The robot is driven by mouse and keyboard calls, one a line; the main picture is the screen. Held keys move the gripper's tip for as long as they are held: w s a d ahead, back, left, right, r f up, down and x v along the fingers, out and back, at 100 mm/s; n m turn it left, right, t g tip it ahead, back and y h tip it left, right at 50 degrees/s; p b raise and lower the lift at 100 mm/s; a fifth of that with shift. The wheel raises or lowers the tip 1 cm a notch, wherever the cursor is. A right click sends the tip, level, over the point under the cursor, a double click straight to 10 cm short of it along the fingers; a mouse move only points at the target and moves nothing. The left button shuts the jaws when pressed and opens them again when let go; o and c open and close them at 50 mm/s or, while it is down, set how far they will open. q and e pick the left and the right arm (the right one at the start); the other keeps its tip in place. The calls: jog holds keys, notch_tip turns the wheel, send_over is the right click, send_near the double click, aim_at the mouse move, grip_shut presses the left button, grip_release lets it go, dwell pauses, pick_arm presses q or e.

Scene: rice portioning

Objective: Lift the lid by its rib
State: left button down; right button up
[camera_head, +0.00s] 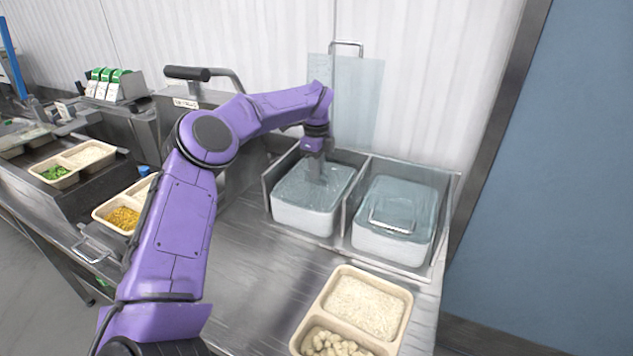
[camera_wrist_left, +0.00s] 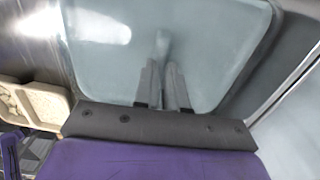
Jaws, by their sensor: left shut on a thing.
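A translucent bluish lid (camera_head: 336,183) covers the left white tub (camera_head: 303,218) in the metal holder. My left gripper (camera_head: 316,180) points down onto this lid and is shut on its rib. In the left wrist view, the fingers (camera_wrist_left: 163,85) close on the rib (camera_wrist_left: 162,42) in the middle of the lid (camera_wrist_left: 110,70). The head view does not show clearly whether the lid is apart from the tub's rim. My right gripper is not in view.
A second lidded tub (camera_head: 392,243) with a handle-like rib stands to the right in the holder (camera_head: 447,215). A two-part tray (camera_head: 408,311) with rice and pale chunks lies at the front. A clear panel (camera_head: 357,105) stands behind. Bare steel counter (camera_head: 255,275) lies in front.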

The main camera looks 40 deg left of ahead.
pick_arm(q)
jog(key=shift+r+p, duration=1.05)
jog(key=shift+r, duration=0.9)
